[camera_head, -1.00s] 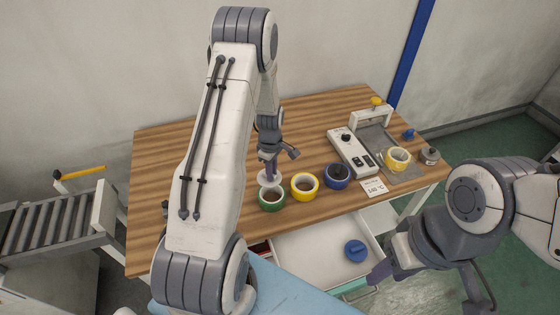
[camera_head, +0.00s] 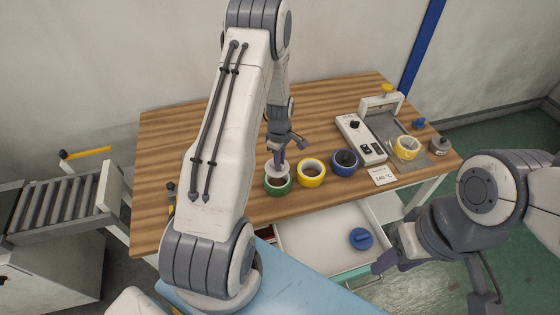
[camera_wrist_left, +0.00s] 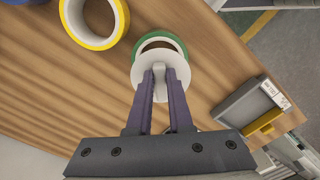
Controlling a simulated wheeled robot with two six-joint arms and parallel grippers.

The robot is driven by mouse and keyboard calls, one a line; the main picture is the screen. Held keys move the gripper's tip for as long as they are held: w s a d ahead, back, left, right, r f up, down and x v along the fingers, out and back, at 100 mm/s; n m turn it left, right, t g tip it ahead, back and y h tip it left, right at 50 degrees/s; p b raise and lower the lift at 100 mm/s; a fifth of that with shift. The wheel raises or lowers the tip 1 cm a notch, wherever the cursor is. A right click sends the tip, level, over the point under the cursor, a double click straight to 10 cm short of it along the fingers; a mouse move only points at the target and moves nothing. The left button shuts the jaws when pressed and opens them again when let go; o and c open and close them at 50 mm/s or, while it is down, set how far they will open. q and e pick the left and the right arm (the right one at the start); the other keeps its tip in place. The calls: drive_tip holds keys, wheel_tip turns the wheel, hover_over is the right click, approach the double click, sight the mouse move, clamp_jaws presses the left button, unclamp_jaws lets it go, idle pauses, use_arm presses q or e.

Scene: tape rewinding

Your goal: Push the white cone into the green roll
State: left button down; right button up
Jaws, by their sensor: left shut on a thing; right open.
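My left gripper (camera_head: 279,158) is shut on the white cone (camera_head: 276,170), with its handle between the purple fingers in the left wrist view. The cone's white disc (camera_wrist_left: 147,88) is over one side of the green roll (camera_head: 279,189) and off its centre. The disc hides part of the roll's ring (camera_wrist_left: 160,38); part of the dark hole shows beside it. I cannot tell whether disc and roll touch. My right gripper (camera_head: 382,267) is open and empty near the drawer front, away from the rolls.
The yellow roll (camera_head: 312,173) and blue roll (camera_head: 344,163) stand right of the green roll. A device with a dial (camera_head: 355,125) is at the table's right. The open drawer (camera_head: 305,240) below the table's front edge holds a blue knobbed piece (camera_head: 360,239).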

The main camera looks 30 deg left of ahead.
use_arm(q)
drive_tip(key=shift+w+f+b, duration=0.1)
drive_tip(key=shift+f+b, duration=0.9)
drive_tip(key=shift+f, duration=0.35)
drive_tip(key=shift+f, duration=0.15)
drive_tip(key=shift+f+b, duration=0.65)
drive_tip(key=shift+f, duration=0.05)
drive_tip(key=shift+f, duration=0.2)
drive_tip(key=shift+f+b, duration=0.25)
drive_tip(key=shift+b, duration=0.05)
drive_tip(key=c, duration=0.5)
unclamp_jaws()
